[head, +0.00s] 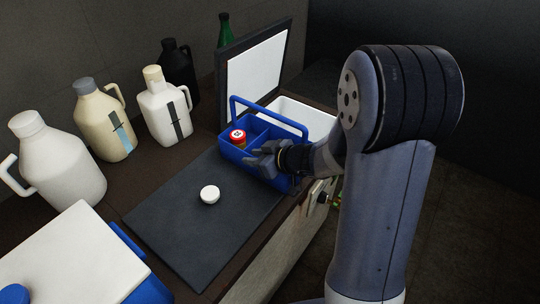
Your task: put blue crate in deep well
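The blue crate (230,155) is an open carrier with dividers and a raised handle bar. It stands upright at the far end of the dark mat. A small jar with a red and white top (238,136) sits in its left compartment. The deep well (311,117) appears to be the white-lined opening just behind the crate, partly hidden by the crate and my arm. Its lid (256,68) stands raised. My gripper (256,157) is at the crate's front right side and overlaps it in the view. Whether its fingers hold the crate is unclear.
A round white cap (209,194) lies on the dark mat (180,222). A white jug (58,165), a cream jug (103,122), another white jug (165,108) and a black jug (178,65) line the wall. A white-topped blue box (75,262) stands at the front left.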

